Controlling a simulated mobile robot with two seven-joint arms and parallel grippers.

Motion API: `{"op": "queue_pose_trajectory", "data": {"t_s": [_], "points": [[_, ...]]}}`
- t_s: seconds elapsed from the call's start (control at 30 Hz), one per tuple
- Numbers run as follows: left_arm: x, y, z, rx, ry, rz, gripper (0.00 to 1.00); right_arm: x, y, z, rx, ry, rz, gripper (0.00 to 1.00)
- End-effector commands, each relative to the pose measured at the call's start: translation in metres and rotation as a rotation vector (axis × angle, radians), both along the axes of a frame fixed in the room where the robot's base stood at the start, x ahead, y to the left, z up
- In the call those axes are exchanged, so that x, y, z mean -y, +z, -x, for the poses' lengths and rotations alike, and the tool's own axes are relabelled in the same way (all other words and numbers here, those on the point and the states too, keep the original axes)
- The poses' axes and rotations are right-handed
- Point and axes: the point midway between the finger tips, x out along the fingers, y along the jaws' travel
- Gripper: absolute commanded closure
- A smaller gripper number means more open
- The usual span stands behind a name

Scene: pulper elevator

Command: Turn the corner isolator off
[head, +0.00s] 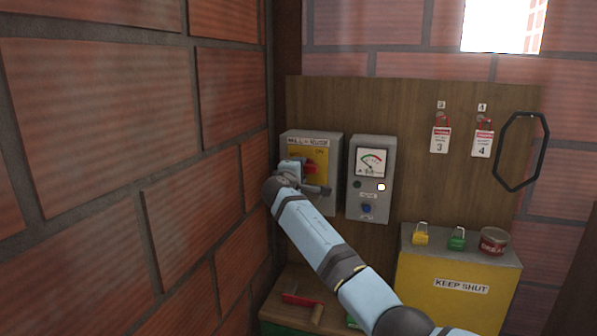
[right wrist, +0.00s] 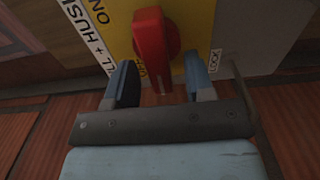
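The corner isolator (head: 334,168) is a grey box with a yellow face on the wooden board beside the brick corner. Its red knob (head: 310,168) is partly covered by my right gripper (head: 291,170) in the head view. In the right wrist view the red knob (right wrist: 152,48) stands between the two separated fingers of my right gripper (right wrist: 160,75). Gaps show at the lower knob, so I see no clear contact. "ON" and "LOCK" lettering shows on the face; a small label by the left finger is partly hidden. My left gripper is not in view.
A grey meter box (head: 370,178) hangs close right of the isolator. The brick wall (head: 130,150) is tight on the left.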

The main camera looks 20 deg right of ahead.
Motion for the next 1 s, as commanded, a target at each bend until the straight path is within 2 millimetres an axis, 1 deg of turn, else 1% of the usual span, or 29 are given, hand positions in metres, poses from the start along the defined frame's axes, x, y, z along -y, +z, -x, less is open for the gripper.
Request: {"op": "queue_pose_trajectory", "data": {"t_s": [0.17,0.27,0.37,0.7,0.8,0.9,1.0], "points": [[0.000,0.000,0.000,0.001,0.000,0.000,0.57,-0.001,0.000,0.001,0.001,0.001,0.000,0.51],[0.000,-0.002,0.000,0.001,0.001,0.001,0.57,-0.006,-0.001,0.007,0.003,0.002,-0.001,0.51],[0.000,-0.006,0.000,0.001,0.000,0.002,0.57,-0.014,-0.002,0.019,0.003,0.003,-0.003,0.51],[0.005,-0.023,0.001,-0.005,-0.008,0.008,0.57,-0.057,-0.002,0.083,0.003,0.003,-0.003,0.51],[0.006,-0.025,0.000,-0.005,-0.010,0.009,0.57,-0.066,-0.002,0.097,0.002,0.002,-0.003,0.51],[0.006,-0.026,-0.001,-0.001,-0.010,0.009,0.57,-0.073,-0.001,0.107,0.002,0.001,-0.001,0.51],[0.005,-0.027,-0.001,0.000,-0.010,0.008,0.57,-0.076,0.000,0.113,0.001,0.000,0.001,0.51]]}}
